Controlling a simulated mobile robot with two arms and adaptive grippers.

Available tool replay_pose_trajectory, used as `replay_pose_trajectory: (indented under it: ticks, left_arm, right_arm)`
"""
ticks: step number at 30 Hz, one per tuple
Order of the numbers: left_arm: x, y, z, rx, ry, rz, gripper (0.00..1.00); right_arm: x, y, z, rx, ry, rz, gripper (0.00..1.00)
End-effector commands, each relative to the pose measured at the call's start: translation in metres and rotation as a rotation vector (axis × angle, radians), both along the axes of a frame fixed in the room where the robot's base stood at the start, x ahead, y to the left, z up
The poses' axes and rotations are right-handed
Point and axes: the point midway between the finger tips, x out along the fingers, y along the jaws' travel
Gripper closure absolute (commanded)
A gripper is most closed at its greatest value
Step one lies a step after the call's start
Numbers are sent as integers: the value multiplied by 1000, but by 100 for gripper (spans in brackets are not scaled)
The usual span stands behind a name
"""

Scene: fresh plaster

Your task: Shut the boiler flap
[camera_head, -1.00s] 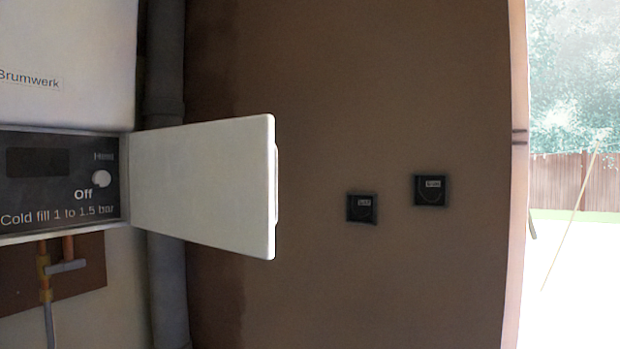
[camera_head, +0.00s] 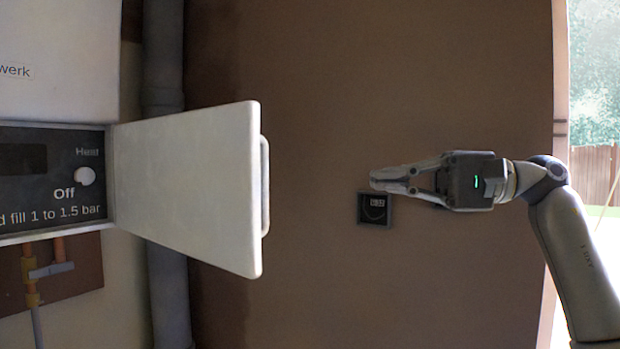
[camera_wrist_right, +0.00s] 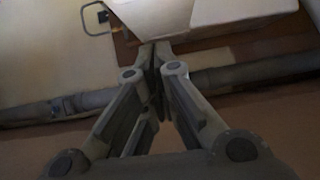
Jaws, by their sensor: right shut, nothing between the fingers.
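The boiler flap (camera_head: 190,185) is a white panel standing wide open, sticking out to the right from the boiler's control panel (camera_head: 50,180). A slim pale handle (camera_head: 265,185) shows along its free edge. My right gripper (camera_head: 373,180) is shut and empty. It points left toward the flap, with a clear gap to the handle in the picture. In the right wrist view its closed fingertips (camera_wrist_right: 154,50) show below pale panels at the top; I cannot tell which of these is the flap. My left gripper is not in view.
A grey vertical pipe (camera_head: 163,60) runs behind the flap. Copper pipes with a valve (camera_head: 50,270) sit under the boiler (camera_head: 60,90). A dark wall box (camera_head: 375,208) is partly covered by my right gripper. An opening to the outdoors is at the right.

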Motion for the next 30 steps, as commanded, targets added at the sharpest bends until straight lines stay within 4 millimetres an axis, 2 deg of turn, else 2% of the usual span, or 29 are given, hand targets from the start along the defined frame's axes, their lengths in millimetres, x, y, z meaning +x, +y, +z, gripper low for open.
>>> replay_pose_trajectory:
  ticks: [4,7,18,24,30]
  left_arm:
    - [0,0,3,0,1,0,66]
    - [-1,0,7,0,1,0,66]
    - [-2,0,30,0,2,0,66]
    - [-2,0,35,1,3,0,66]
    - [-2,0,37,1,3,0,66]
  right_arm:
    - [-1,10,2,-12,-16,1,100]
    - [0,24,3,-10,-15,3,100]
    - [9,104,5,-6,-11,3,100]
    - [-7,120,3,-6,-12,2,100]
    - [-14,129,2,-5,-9,-1,100]
